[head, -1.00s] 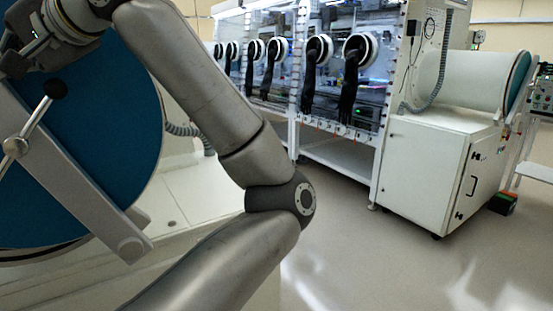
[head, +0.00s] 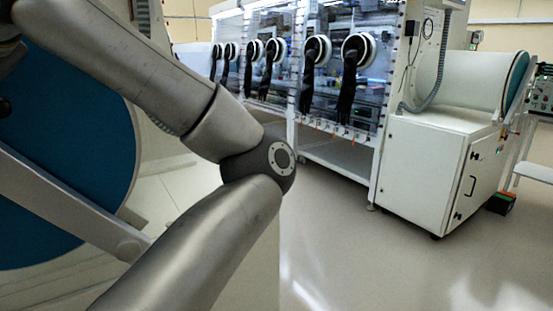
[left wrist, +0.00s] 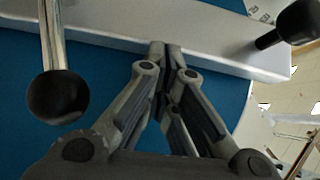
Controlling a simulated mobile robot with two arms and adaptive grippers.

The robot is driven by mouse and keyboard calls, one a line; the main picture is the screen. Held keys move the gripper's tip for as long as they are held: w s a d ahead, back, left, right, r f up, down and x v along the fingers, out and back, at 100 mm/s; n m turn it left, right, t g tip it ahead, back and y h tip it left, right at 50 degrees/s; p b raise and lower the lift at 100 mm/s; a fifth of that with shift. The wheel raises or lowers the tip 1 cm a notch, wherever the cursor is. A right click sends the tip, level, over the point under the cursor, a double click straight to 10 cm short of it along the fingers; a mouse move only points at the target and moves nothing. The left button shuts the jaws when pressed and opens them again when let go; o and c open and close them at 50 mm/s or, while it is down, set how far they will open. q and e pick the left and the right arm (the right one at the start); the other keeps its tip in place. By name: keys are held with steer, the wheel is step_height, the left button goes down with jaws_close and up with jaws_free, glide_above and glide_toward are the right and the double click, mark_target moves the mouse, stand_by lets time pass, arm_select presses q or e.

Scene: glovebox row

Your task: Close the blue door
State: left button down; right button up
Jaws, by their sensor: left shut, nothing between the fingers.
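The blue door (head: 60,150) is a large round disc at the left of the head view, with a grey bar (head: 70,205) across its face. It also fills much of the left wrist view (left wrist: 25,105). There the grey bar (left wrist: 225,45) runs across the top, with a black ball knob (left wrist: 58,96) on a metal rod at left and another black knob (left wrist: 297,22) at right. My left gripper (left wrist: 165,48) is shut and empty, its tips at the bar's lower edge; I cannot tell whether they touch. My left arm hides part of the door in the head view. My right gripper is out of view.
A row of glovebox windows with black gloves (head: 309,75) stands at the back. A white cabinet (head: 435,170) with a horizontal cylinder (head: 460,80) stands at right. The floor (head: 370,260) between is clear.

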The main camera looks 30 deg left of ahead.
arm_select(q)
steer(key=shift+f, duration=0.15)
steer(key=v, duration=1.2)
